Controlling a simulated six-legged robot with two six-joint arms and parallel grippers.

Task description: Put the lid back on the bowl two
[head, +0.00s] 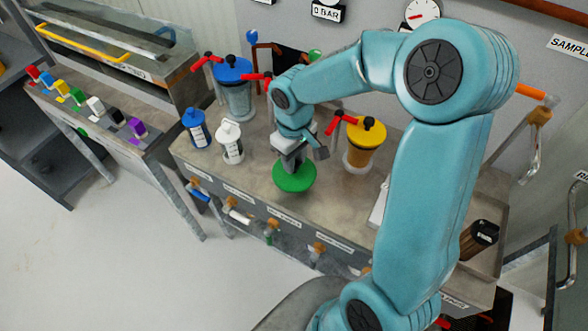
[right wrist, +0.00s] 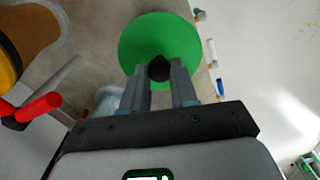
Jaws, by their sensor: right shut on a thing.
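My right gripper (head: 291,158) is shut on the black knob (right wrist: 159,68) of a green round lid (head: 294,181). The lid is held level or nearly so at the front part of the bench; its exact height is hard to tell. In the right wrist view the green lid (right wrist: 155,35) lies beyond the fingertips. A pale, clear rim (right wrist: 108,99) shows partly behind the fingers there, perhaps an open bowl. In the head view the middle bowl is mostly hidden behind my right arm. My left gripper is not in view.
A blue-lidded bowl (head: 236,92) and a yellow-lidded bowl (head: 364,147) stand on the metal bench (head: 235,183). A blue-capped bottle (head: 197,130) and a white bottle (head: 230,143) stand to the left. Red handles (head: 335,121) stick out near the bowls. Valves line the front edge.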

